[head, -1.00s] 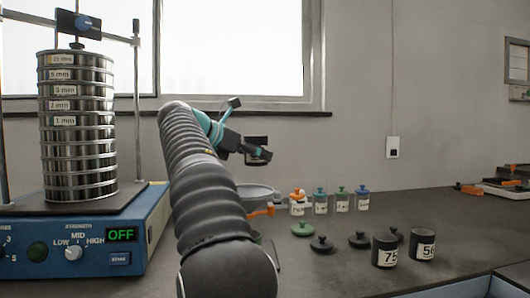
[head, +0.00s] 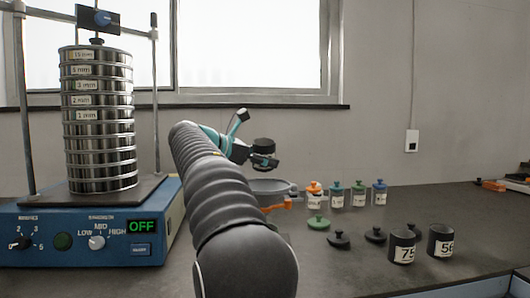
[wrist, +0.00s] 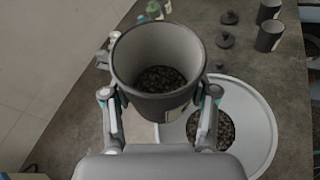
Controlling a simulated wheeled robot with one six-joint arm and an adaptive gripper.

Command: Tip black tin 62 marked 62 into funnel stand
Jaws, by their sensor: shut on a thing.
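My gripper (wrist: 160,98) is shut around a black tin (wrist: 122,62), one finger on each side. The tin's open mouth faces the wrist camera, and dark granules (wrist: 162,80) lie inside. A label edge shows on its side, but its number is not readable. The tin (head: 264,145) and my gripper (head: 262,160) are above the funnel stand in the head view. The funnel stand's wide grey bowl (head: 272,187) is partly hidden by my arm. In the wrist view, its rim (wrist: 266,118) shows below and right of the tin, with dark granules in the bowl.
Black tins marked 75 (head: 402,247) and 56 (head: 440,240) stand on the bench at right, near dark lids (head: 339,240) and a green lid (head: 318,223). Several colour-topped jars (head: 336,194) stand behind. The sieve shaker (head: 98,225) at left reads OFF.

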